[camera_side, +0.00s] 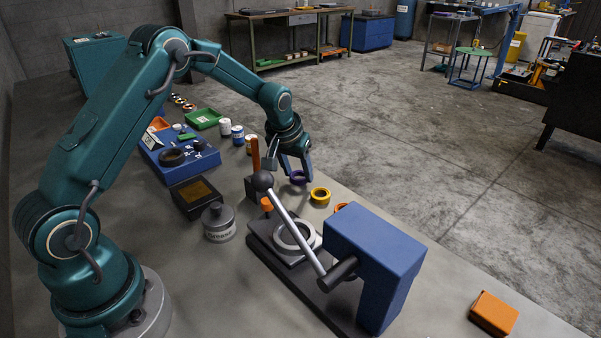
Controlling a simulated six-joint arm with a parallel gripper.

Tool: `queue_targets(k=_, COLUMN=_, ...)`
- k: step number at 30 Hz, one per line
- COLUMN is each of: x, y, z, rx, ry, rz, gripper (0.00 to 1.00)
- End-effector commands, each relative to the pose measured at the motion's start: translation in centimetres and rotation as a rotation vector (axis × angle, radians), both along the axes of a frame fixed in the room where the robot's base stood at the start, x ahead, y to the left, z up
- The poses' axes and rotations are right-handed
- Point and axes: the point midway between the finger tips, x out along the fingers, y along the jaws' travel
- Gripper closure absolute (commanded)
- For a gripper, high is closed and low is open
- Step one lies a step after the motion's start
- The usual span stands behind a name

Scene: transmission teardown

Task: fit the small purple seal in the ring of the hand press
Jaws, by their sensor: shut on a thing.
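The small purple seal (298,177) is a dark purple ring at the fingertips of my gripper (296,172). My gripper points down and is shut on the seal, behind the hand press in this view. Whether the seal clears the bench top is hard to tell. The hand press (375,255) has a blue body, a dark base and a silver lever with a black ball knob (263,181). Its light grey ring (284,238) lies flat on the base, partly covered by the lever. The seal is apart from the ring, up and slightly right of it in the picture.
A grey lidded can (218,222) and a dark box (196,197) stand left of the press. A blue block (178,160) holds a black ring. An orange box (493,313) lies at lower right.

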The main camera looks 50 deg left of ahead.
Motion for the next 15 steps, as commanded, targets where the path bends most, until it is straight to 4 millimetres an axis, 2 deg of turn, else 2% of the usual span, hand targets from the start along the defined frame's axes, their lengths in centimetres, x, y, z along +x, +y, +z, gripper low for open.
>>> queue_targets(k=9, x=0.1, y=0.0, z=6.3, rx=0.002, ry=-0.008, rz=0.001, gripper=0.99)
queue_targets(k=15, x=0.0, y=0.0, z=8.5, rx=0.001, ry=-0.003, rz=0.017, gripper=0.99)
